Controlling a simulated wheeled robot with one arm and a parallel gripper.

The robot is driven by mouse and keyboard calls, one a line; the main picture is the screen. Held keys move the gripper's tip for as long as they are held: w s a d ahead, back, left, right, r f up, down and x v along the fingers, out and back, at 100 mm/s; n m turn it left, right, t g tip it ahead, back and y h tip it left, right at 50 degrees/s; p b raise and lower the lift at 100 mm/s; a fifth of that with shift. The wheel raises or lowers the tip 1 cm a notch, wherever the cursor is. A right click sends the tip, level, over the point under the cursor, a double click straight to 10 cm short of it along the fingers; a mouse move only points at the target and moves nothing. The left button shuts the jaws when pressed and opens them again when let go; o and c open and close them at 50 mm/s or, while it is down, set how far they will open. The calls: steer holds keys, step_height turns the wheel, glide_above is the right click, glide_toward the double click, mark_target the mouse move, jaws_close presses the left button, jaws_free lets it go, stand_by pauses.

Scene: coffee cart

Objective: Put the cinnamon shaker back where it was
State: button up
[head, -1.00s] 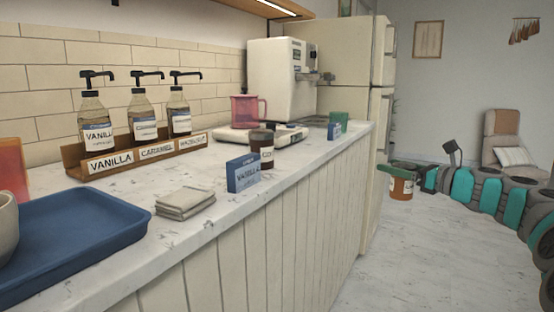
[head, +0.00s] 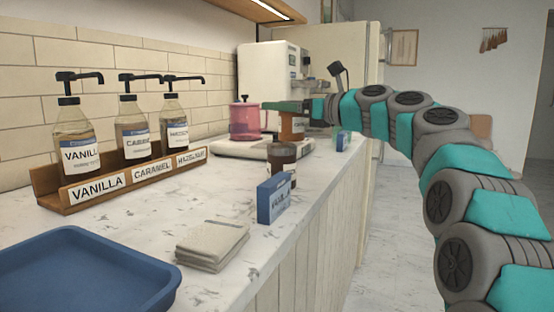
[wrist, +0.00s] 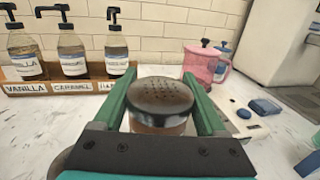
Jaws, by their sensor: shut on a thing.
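My gripper (head: 288,107) is shut on the cinnamon shaker (head: 292,128), a jar with an orange-brown body and a pale label too small to read fully. It is held upright over the counter's far part, in front of the scale and behind the dark brown jar in the head view. In the wrist view the shaker's dark perforated lid (wrist: 161,95) sits between the two green fingers of the gripper (wrist: 158,82). The lid hides most of its body. I cannot tell whether its base touches the counter.
A dark brown jar (head: 282,165) and a blue vanilla box (head: 273,199) stand near the counter's front edge. A pink pitcher (head: 244,119) stands behind. Syrup bottles in a wooden rack (head: 52,200), folded cloths (head: 211,245) and a blue tray (head: 85,275) are nearer. Marble between is clear.

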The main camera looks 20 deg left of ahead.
step_height(320, 180, down, 8)
steer(key=b, duration=0.2)
steer(key=shift+d+f+b, duration=0.1)
steer(key=shift+f+b, duration=0.05)
steer(key=shift+b, duration=0.15)
steer(key=o, duration=1.2)
steer(key=shift+d, duration=0.1)
steer(key=v, duration=1.2)
steer(key=shift+p, duration=0.4)
